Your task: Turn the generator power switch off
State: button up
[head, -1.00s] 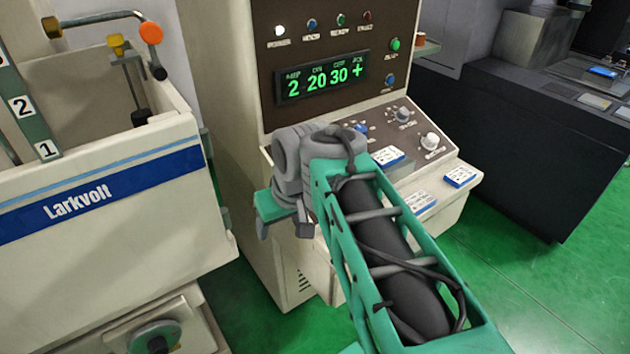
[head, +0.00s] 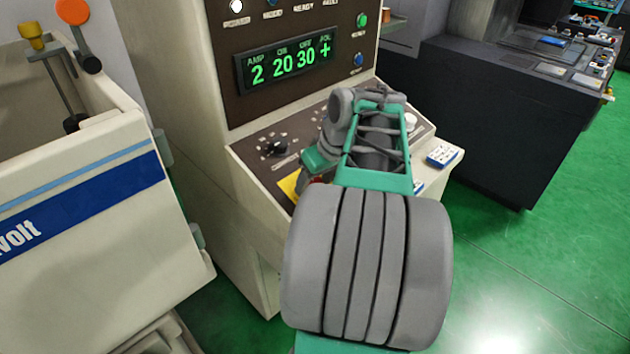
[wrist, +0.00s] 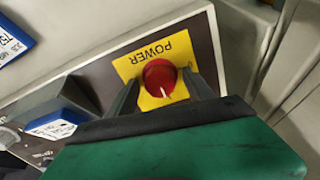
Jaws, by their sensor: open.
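The generator power switch (wrist: 160,78) is a red round knob with a white pointer line, on a yellow plate marked POWER. In the wrist view it sits between the two dark fingers of my gripper (wrist: 163,90), one on each side. The fingers are open, and I cannot tell whether either touches the knob. In the head view, a bit of the yellow plate (head: 289,186) shows at the left front of the generator's sloped panel. My arm hides most of the switch and the fingers there.
A black knob (head: 274,148) is on the panel behind the plate. A white machine tank (head: 80,220) stands at left, a dark cabinet (head: 490,120) at right. Green floor is clear at lower right.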

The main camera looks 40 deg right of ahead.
jog(key=shift+c, duration=0.4)
grip_shut()
